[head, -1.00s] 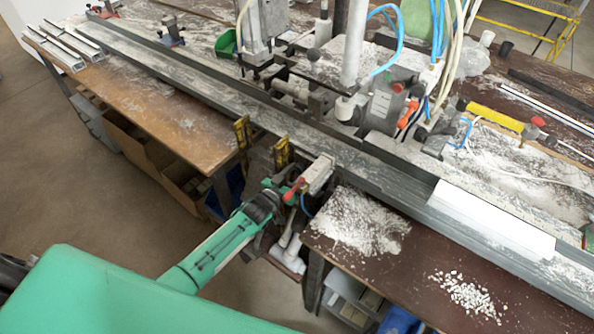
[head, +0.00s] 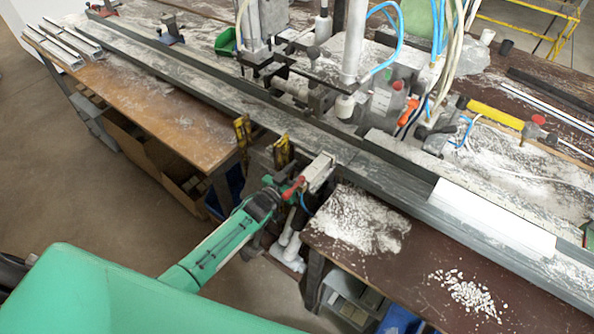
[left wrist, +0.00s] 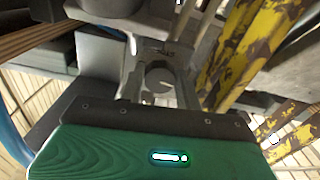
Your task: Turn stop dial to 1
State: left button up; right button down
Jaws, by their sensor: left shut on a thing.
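My left gripper (head: 282,192) is at the front edge of the clamp bench, beside a red lever (head: 293,188) and a light metal block (head: 319,172). In the left wrist view the two fingers (left wrist: 160,78) are shut on a small round grey part (left wrist: 160,75), which looks like the stop dial. Its markings and setting cannot be read. In the head view the hand hides this part. My right gripper is not in view.
A white profile (head: 490,218) lies on the rail at right.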

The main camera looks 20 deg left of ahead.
pick_arm(q)
jog(key=m+b, duration=0.1)
jog(key=m, duration=0.4)
jog(key=shift+f+b, duration=0.1)
jog(key=shift+b, duration=0.2)
jog(key=m+b, duration=0.1)
jog(key=m, duration=0.2)
jog(key=shift+m+b, duration=0.35)
jog(key=shift+m, duration=0.95)
jog(key=o, duration=0.7)
jog(key=shift+s, duration=0.1)
jog(key=b+v, duration=0.2)
jog(key=v, duration=1.1)
jog(key=shift+s+a, duration=0.15)
jog(key=shift+s, duration=0.2)
